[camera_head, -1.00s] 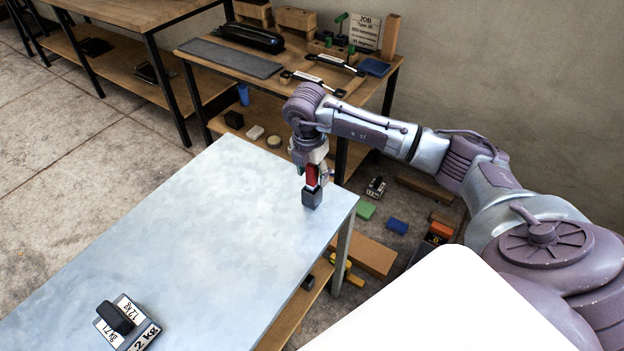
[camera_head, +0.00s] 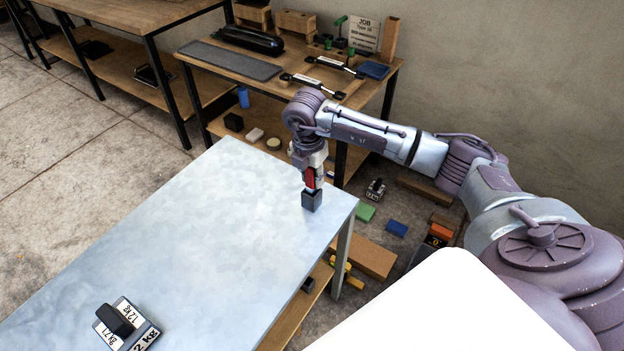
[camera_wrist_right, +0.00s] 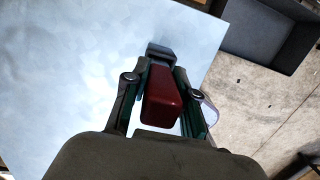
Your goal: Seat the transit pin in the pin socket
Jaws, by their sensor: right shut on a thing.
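The transit pin (camera_head: 310,178) shows a red block-like grip, held upright between the fingers of my right gripper (camera_head: 313,174). The red grip also shows in the right wrist view (camera_wrist_right: 162,100), between the two fingers (camera_wrist_right: 160,92). The pin socket (camera_head: 312,201) is a small dark block near the far right corner of the pale table. It shows beyond the red grip in the right wrist view (camera_wrist_right: 160,50). The red grip is right above the socket; whether the pin's lower end is inside it is hidden. My left gripper is not in view.
The pale table (camera_head: 200,240) is mostly bare. A labelled weight with a black handle (camera_head: 127,323) stands at its near left. A wooden workbench (camera_head: 300,70) with tools stands behind. Blocks and boxes lie on the floor to the right of the table.

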